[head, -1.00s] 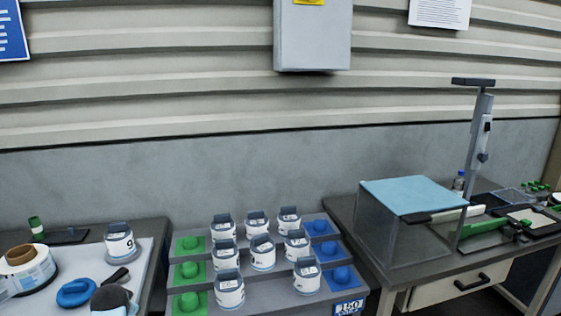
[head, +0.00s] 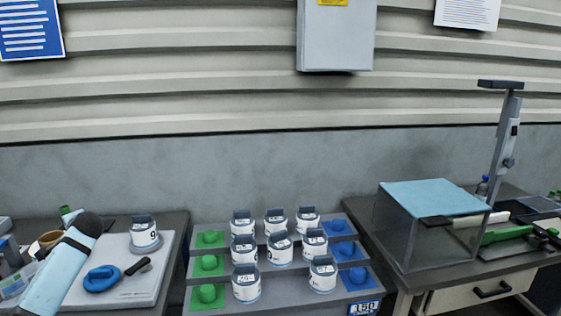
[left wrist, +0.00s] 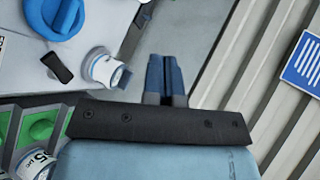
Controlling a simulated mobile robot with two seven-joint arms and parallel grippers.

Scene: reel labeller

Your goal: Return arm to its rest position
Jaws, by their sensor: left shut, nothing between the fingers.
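My left arm (head: 58,272) shows as a light blue link with a dark rounded end, raised over the left table in the head view. I cannot make out its fingers there. In the left wrist view my left gripper (left wrist: 165,62) has its two blue fingers together with nothing between them. The fingers are clear of the objects around them. My right gripper is in neither view.
Left table: white board (head: 158,273), numbered white container (head: 144,233), blue ring (head: 102,279), and a reel (head: 50,239) partly behind my arm. Middle: stepped rack (head: 220,303) with several white containers. Right: clear box (head: 432,197) and stand (head: 503,140). Wall behind.

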